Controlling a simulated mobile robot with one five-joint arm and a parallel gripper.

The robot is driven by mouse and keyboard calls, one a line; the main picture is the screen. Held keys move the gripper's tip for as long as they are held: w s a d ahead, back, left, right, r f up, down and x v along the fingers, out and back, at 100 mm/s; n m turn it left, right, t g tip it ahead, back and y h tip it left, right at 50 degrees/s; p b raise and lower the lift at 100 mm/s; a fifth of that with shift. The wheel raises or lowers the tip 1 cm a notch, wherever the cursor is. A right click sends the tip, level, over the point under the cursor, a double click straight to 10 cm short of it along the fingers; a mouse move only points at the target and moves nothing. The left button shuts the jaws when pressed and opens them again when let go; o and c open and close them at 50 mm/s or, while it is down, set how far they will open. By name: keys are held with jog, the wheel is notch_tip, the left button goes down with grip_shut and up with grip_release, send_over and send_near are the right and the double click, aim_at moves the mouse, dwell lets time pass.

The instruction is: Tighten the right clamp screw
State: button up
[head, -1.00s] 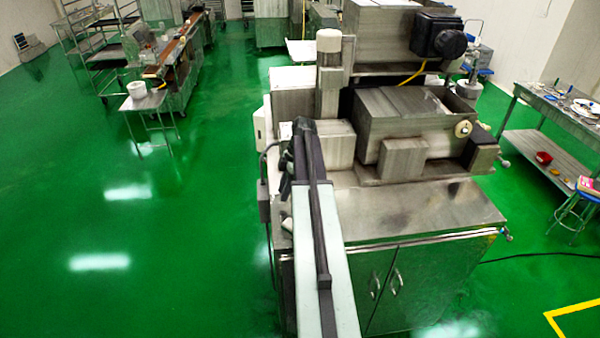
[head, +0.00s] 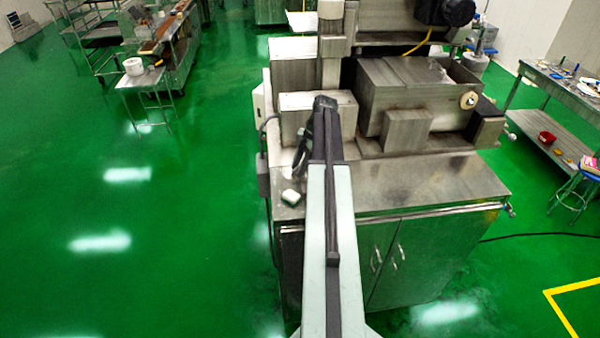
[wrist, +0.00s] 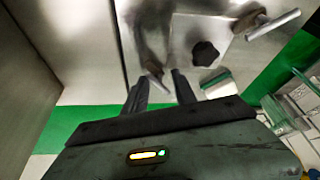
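Two metal clamp screws with bar handles show in the wrist view. One (wrist: 273,23) is at the upper right, its bar tilted, clear of my gripper. The other (wrist: 155,72) is just beyond the fingertips. My gripper (wrist: 160,82) has its two dark fingers apart, with nothing held between them. The near handle's end lies close to the gap; I cannot tell whether it touches a finger. A dark lobed knob (wrist: 205,53) sits between the two screws on the metal face.
The steel encrusting machine (head: 405,85) stands on a cabinet (head: 420,190). A small white block (head: 290,197) lies on the cabinet's left part. A side table (head: 545,95) stands at the right.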

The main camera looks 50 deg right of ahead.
grip_shut()
jog(key=shift+d, duration=0.3)
jog(key=shift+a+r, duration=0.1)
jog(key=shift+a, duration=0.15)
jog(key=shift+s+a+m+t, duration=0.15)
jog(key=shift+m+t, duration=0.15)
jog(key=shift+m, duration=0.4)
jog(key=m+t+h, duration=0.1)
jog(key=m, duration=0.2)
jog(key=shift+s+a, duration=0.1)
jog(key=shift+a, duration=0.05)
jog(key=m+h, duration=0.1)
jog(key=m, duration=0.3)
jog(key=shift+a+t, duration=0.15)
jog(key=shift+t, duration=0.25)
jog(key=m+h, duration=0.2)
jog(key=m, duration=0.3)
jog(key=shift+a, duration=0.1)
jog(key=shift+w+m+h, duration=0.2)
jog(key=shift+m+h, duration=0.7)
jog(key=shift+m, duration=1.3)
